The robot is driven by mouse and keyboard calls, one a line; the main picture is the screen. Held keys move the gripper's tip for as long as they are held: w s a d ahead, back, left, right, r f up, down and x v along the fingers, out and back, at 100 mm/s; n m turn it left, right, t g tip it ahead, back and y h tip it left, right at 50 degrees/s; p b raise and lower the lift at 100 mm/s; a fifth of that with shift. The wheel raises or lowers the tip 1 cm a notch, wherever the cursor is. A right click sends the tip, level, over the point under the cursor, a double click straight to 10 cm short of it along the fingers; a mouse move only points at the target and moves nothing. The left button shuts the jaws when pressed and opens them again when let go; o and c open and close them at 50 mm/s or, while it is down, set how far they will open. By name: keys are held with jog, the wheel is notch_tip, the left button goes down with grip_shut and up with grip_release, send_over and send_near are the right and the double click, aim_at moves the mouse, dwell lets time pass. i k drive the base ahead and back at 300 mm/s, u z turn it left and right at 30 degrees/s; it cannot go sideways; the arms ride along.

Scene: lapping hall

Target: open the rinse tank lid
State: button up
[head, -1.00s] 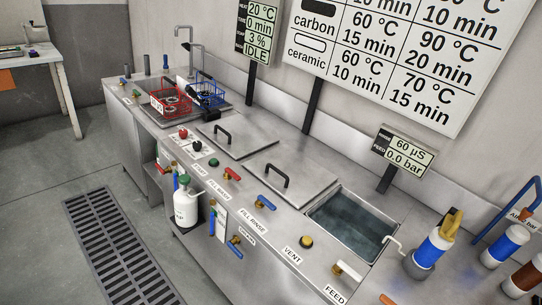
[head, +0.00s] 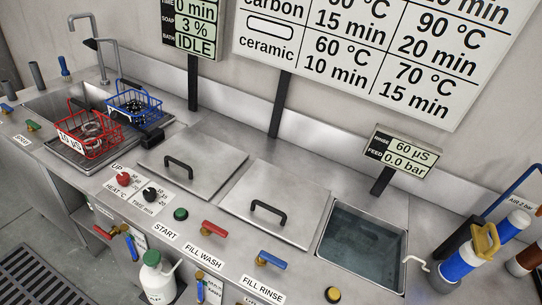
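Two flat square steel lids with black bar handles lie on the steel counter in the head view. The left lid (head: 205,148) has its handle near its front edge. The right lid (head: 300,192) lies beside an open basin (head: 362,248) of dark water. No label on either lid tells which is the rinse tank lid; the FILL RINSE label (head: 262,290) and its blue lever (head: 272,258) are in front of the right lid. Both lids lie flat. My gripper is not in view.
A red basket (head: 90,135) and a blue basket (head: 133,104) stand at the sink on the left. Levers, knobs and a green button (head: 181,214) line the counter's front. A gauge sign (head: 402,152) stands behind the basin. Bottles stand at right.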

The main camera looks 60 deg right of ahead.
aim_at(290, 208)
jog(key=z, duration=0.15)
jog(key=i, duration=0.9)
jog(key=z, duration=0.25)
